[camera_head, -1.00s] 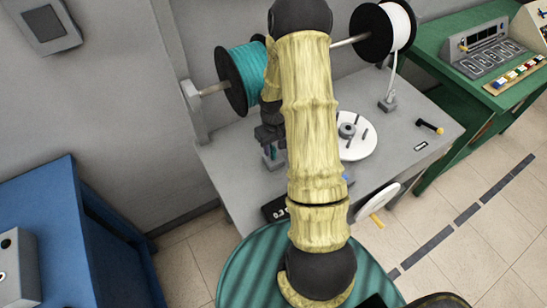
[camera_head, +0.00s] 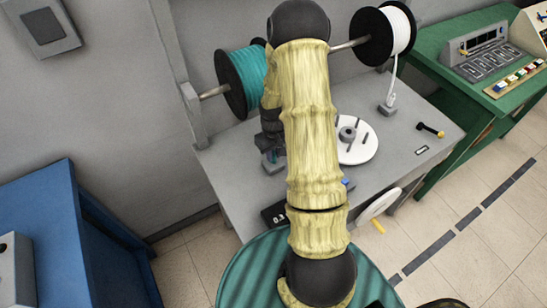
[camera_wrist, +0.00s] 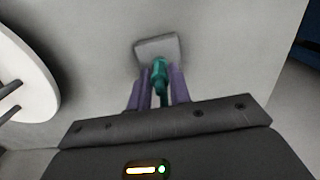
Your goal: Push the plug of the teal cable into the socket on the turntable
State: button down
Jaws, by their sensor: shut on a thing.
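The teal plug (camera_wrist: 160,76) is between the purple fingers of my gripper (camera_wrist: 160,84), which is shut on it. The plug's far end is at a small grey block (camera_wrist: 152,46), which also shows on the bench in the head view (camera_head: 275,164). I cannot tell whether the plug still sits in the block. The teal cable is wound on a black-flanged reel (camera_head: 248,80). The white turntable (camera_head: 360,154) lies to the right of my gripper, partly behind my arm; its edge shows in the wrist view (camera_wrist: 28,88). I cannot make out its socket.
A reel of white cable (camera_head: 398,28) hangs at the back, its end in a grey block (camera_head: 388,109). A black-and-yellow handle (camera_head: 430,130) is on the grey bench (camera_head: 415,160) at right. A white wheel (camera_head: 378,205) with a yellow handle is at the bench front.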

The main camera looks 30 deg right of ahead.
jog(key=shift+r+p, duration=1)
jog(key=shift+r, duration=0.3)
dwell(0.4)
jog(key=shift+r+p, duration=1.45)
jog(key=shift+r, duration=0.35)
jog(key=shift+f, duration=0.1)
